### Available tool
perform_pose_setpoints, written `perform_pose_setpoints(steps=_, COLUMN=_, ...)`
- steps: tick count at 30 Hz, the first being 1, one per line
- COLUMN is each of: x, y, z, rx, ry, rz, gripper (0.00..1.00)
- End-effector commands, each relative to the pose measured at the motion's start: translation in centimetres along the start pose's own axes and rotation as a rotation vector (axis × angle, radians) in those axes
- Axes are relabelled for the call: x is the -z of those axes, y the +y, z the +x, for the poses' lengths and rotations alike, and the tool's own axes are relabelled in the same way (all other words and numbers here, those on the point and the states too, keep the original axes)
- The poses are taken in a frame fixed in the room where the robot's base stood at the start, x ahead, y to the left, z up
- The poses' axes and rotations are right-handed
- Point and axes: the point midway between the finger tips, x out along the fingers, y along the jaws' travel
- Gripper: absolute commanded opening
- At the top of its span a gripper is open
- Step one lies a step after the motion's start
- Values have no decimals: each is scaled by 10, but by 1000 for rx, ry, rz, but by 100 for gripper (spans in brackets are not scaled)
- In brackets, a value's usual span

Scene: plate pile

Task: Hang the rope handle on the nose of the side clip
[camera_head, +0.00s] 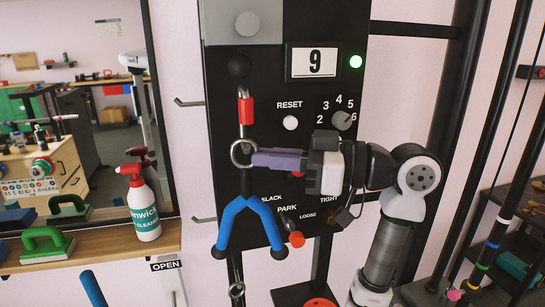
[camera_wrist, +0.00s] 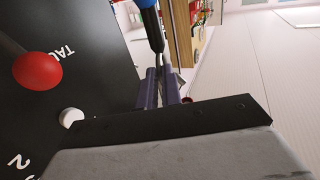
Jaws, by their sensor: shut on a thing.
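The rope handle (camera_head: 234,213) is blue, shaped like an upside-down V with black ends, and hangs in front of the black panel. A metal ring (camera_head: 234,147) shows above it, with a dark link between. A red-sleeved metal clip (camera_head: 246,111) hangs from a black ball stop above; its lower end meets the ring in view, and I cannot tell whether they are hooked. My gripper (camera_head: 256,158) reaches in from the right, purple fingers shut at the ring. The wrist view shows the fingers (camera_wrist: 159,88) closed around a thin metal piece, with blue and black handle parts beyond.
The black panel has a reset button (camera_head: 290,123), a dial (camera_head: 342,120) and a red-orange knob (camera_head: 296,239) near the arm. Metal hooks (camera_head: 190,103) stick out at its left. A spray bottle (camera_head: 143,211) stands on the left shelf. Black posts stand at the right.

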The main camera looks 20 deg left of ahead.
Motion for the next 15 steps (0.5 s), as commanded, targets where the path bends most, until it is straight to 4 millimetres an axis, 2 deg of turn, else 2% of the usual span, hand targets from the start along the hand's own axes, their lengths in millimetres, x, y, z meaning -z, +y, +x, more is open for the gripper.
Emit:
perform_pose_setpoints(steps=2, x=1, y=0, z=0, rx=0, ry=2, rz=-1, gripper=0)
perform_pose_setpoints(steps=3, x=1, y=0, z=0, rx=0, ry=2, rz=-1, gripper=8)
perform_pose_setpoints(steps=9, x=0, y=0, z=0, rx=0, ry=1, rz=0, gripper=32)
perform_pose_setpoints(steps=15, x=0, y=0, z=0, rx=0, ry=-1, rz=0, gripper=32)
